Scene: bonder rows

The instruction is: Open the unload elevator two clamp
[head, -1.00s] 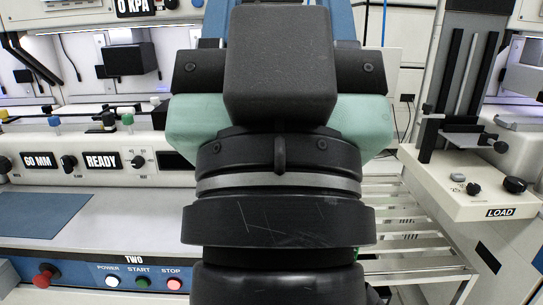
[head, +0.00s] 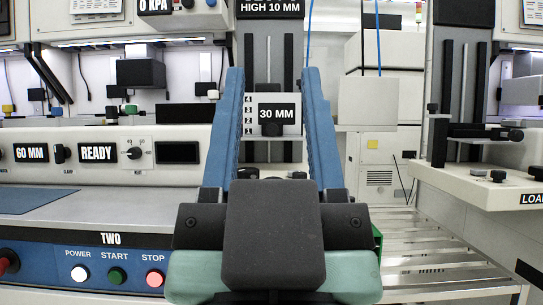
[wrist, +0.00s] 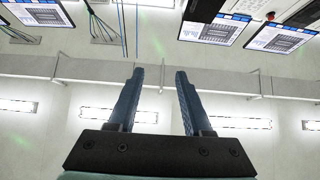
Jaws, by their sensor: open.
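The elevator behind my gripper, which I take to be unload elevator two, has dark vertical rails (head: 289,62). It carries a "HIGH 10 MM" label (head: 271,8) at the top and a pale plate with a "30 MM" label (head: 288,115) lower down. A dark round knob (head: 271,129) shows at that plate. I cannot tell which part is the clamp; the elevator's lower part is hidden behind my gripper. My gripper (head: 273,76) is open and empty, its two blue fingers upright on either side of the elevator. In the wrist view my gripper (wrist: 160,74) points toward the ceiling.
The bonder panel marked "TWO" (head: 110,239) with its lit buttons is at left. A load elevator (head: 470,130) with a ledge stands at right. A slatted metal rack (head: 425,250) lies between. Overhead are screens (wrist: 215,28) and ceiling lights.

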